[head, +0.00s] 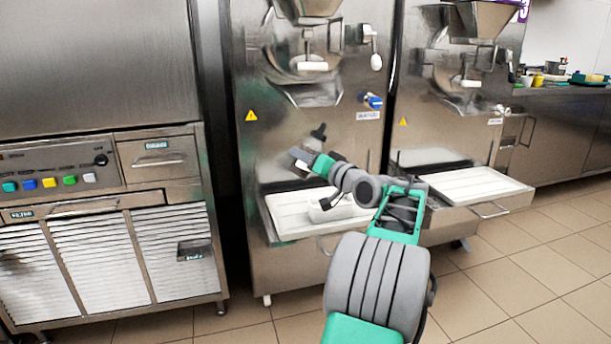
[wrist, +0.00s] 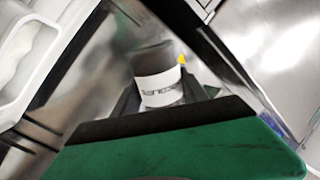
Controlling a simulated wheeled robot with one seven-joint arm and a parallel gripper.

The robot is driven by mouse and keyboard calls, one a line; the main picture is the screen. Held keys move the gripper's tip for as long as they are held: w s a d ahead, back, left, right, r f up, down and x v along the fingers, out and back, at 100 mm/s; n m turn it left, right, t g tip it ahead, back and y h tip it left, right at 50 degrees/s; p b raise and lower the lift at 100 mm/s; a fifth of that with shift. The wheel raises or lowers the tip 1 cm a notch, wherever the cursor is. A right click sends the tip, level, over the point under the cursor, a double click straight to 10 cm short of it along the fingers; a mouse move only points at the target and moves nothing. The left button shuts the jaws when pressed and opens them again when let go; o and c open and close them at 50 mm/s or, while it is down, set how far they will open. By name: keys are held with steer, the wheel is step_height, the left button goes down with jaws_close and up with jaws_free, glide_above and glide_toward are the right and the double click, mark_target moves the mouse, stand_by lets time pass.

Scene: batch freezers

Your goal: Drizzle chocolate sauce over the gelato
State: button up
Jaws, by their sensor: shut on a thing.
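My gripper (head: 304,160) is shut on a bottle (head: 312,143) with a dark cap and nozzle. The bottle is held above the left machine's tray, cap up and leaning slightly right. In the wrist view the bottle (wrist: 160,88) shows a dark body and a white label with dark lettering, between my dark fingers. A white tub (head: 335,207) stands on the tray, below and right of the bottle. Its handle and rim show at the left of the wrist view (wrist: 30,60).
The white tray (head: 285,222) juts from the left batch freezer (head: 270,110). A second freezer (head: 440,120) with its own empty tray (head: 465,187) stands to the right. A steel cabinet (head: 95,75) stands at the left. The tiled floor at right is clear.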

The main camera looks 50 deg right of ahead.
mark_target(298, 168)
steer(key=shift+w+a+m+p, duration=0.1)
steer(key=shift+a+m+p, duration=0.55)
steer(key=shift+m+p, duration=0.4)
steer(key=a+m+p, duration=0.1)
steer(key=f+m+p, duration=0.1)
steer(key=m+p, duration=0.1)
steer(key=a+f+m+p, duration=0.1)
steer(key=shift+w+a+m, duration=0.25)
steer(key=shift+a+m, duration=0.1)
steer(key=shift+f+m+p, duration=0.65)
steer(key=shift+m+p, duration=0.55)
steer(key=shift+p, duration=0.05)
steer(key=m+p, duration=0.2)
steer(key=p, duration=0.2)
steer(key=d+m+p, duration=0.1)
steer(key=m+p, duration=0.2)
steer(key=r+m+p, duration=0.1)
steer(key=m+p, duration=0.2)
steer(key=p, duration=0.1)
steer(key=shift+s+d+p, duration=0.1)
steer(key=shift+d+p, duration=0.15)
steer(key=shift+p, duration=0.05)
steer(key=shift+d+r+m+p, duration=0.2)
steer(key=shift+m+p, duration=0.5)
steer(key=shift+f, duration=0.1)
steer(key=shift+s+p, duration=0.15)
steer(key=shift+p, duration=0.2)
